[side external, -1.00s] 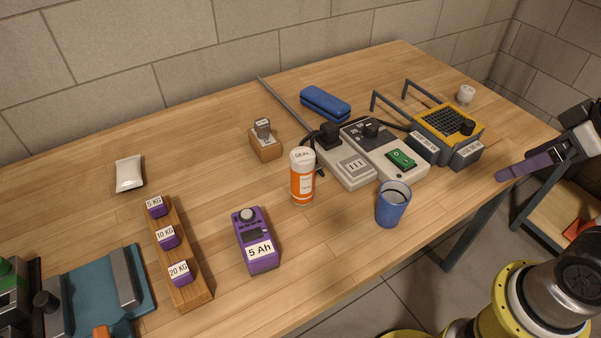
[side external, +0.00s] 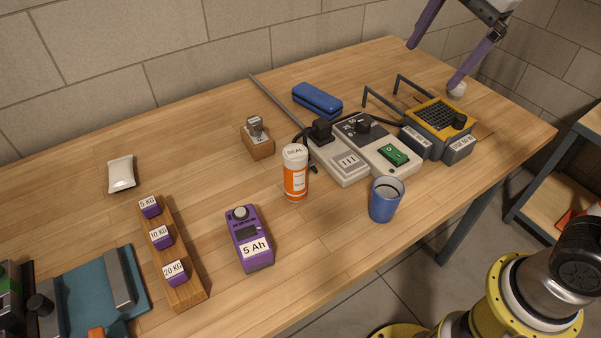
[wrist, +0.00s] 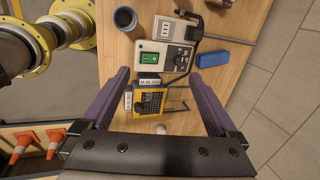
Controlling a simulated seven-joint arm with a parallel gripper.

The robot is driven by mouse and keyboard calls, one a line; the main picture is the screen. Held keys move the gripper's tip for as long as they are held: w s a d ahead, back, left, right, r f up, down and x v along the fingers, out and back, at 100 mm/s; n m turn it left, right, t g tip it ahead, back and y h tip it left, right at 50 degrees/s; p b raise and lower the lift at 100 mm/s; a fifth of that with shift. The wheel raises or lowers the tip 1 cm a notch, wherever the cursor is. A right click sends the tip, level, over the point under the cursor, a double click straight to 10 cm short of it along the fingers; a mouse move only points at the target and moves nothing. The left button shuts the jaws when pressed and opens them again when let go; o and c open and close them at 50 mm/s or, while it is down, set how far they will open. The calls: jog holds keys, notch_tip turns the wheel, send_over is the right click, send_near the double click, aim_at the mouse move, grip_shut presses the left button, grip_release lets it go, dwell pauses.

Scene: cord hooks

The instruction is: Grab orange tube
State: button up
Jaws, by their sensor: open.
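The orange tube (side external: 295,183) stands upright on the wooden table (side external: 330,240) in the side view. It has a white cap marked SEAL and a white label. It is not visible in the wrist view. My gripper (side external: 432,67) is at the upper right of the side view, above the table's far right end and well away from the tube. Its two purple fingers are spread wide with nothing between them. In the wrist view the open fingers (wrist: 160,76) frame the yellow and grey device (wrist: 152,98) below.
A blue cup (side external: 386,200), a grey power unit (side external: 340,163) and a purple 5 Ah meter (side external: 249,240) stand around the tube. A wooden block (side external: 257,145) is behind it. The yellow device (side external: 440,118) and blue case (side external: 317,99) are farther right and back.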

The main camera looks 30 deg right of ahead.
jog(key=w+a+f+m+g, duration=0.1)
jog(key=w+a+f+m, duration=0.1)
jog(key=w+a, duration=0.35)
jog(key=g, duration=0.3)
send_over(297, 152)
jog(key=shift+n+h, duration=0.3)
jog(key=shift+n, duration=0.1)
notch_tip(297, 152, down, 12)
jog(key=shift+s, duration=0.1)
notch_tip(297, 152, down, 7)
jog(key=shift+r, duration=0.1)
jog(key=shift+w+a+f, duration=0.1)
jog(key=shift+w+f, duration=0.05)
jog(key=shift+f, duration=1.4)
jog(key=shift+w+a+f, duration=0.1)
jog(key=shift+f, duration=1.45)
jog(key=shift+r, duration=0.1)
grip_shut()
